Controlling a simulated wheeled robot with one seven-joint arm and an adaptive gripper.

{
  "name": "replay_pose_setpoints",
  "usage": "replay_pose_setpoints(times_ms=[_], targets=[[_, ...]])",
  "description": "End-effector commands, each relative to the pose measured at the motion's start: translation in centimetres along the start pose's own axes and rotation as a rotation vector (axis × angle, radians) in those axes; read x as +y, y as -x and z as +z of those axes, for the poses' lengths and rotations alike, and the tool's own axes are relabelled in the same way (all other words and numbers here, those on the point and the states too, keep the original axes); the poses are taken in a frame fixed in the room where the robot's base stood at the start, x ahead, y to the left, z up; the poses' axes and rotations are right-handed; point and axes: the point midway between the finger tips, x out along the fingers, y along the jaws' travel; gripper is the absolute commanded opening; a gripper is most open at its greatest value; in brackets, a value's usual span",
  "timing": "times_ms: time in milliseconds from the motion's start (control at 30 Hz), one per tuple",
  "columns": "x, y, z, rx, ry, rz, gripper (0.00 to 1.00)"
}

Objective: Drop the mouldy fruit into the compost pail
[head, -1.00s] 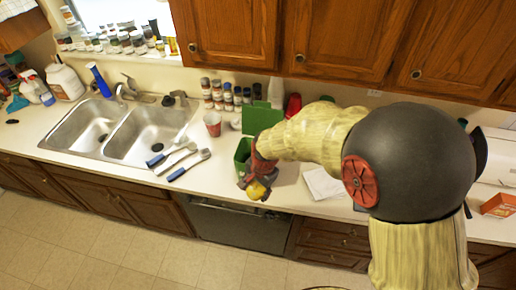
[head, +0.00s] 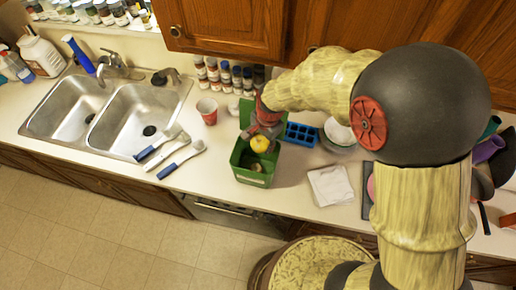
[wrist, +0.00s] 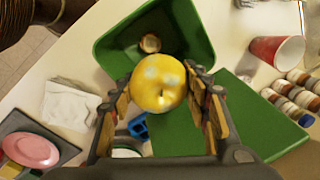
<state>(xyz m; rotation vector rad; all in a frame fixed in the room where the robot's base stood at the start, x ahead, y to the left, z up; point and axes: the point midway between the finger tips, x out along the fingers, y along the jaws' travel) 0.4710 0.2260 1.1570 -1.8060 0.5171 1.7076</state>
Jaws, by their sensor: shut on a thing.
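The mouldy fruit (wrist: 158,84) is yellow with pale whitish-blue patches. My gripper (wrist: 160,95) is shut on it, with a finger on each side. In the head view the fruit (head: 260,144) shows below my gripper (head: 262,135), over the green compost pail (head: 251,178). The pail is open, and its green lid stands up behind it. In the wrist view the pail (wrist: 118,48) lies just beyond the fruit, with a small brownish piece (wrist: 150,43) inside. The exact height of the fruit above the rim is hard to tell.
A red cup (head: 207,111) and several spice jars (head: 230,76) stand behind and left. Blue-handled brushes (head: 180,158) lie by the double sink (head: 127,128). A blue tray (head: 301,134) and a white cloth (head: 330,185) are to the right.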

Motion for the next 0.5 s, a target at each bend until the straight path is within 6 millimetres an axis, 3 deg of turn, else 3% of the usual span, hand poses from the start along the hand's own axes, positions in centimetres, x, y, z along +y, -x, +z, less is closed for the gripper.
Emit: replay_pose_setpoints(times_ms=[500], targets=[[0.8,-5.2,0.0,0.000,0.000,-0.001,0.17]])
